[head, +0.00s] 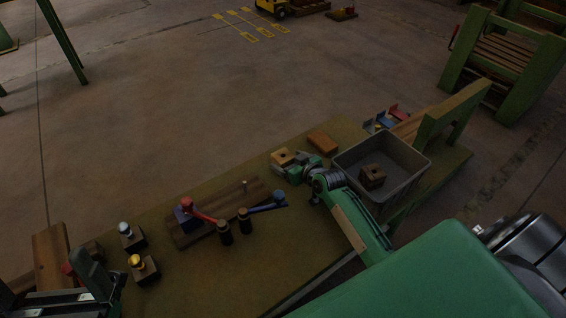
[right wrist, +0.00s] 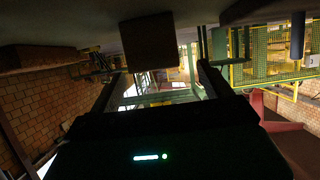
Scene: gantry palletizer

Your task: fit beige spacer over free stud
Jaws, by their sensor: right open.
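The beige spacer (head: 282,156), a square block with a dark hole in its top, sits on the green table. My right gripper (head: 293,164) is low beside it, with open jaws. In the right wrist view a block, dark in shadow (right wrist: 150,55), shows beyond and between the open fingers (right wrist: 158,85); it looks like the spacer. Contact cannot be told.
The board also bears a red-handled part (head: 198,211) and a blue-handled part (head: 268,206). Dark cylinders (head: 225,233) stand at its front edge. A grey bin (head: 408,178) holds a brown block. An orange-brown block (head: 322,142) lies behind my right gripper. Knobbed blocks (head: 143,270) stand left.

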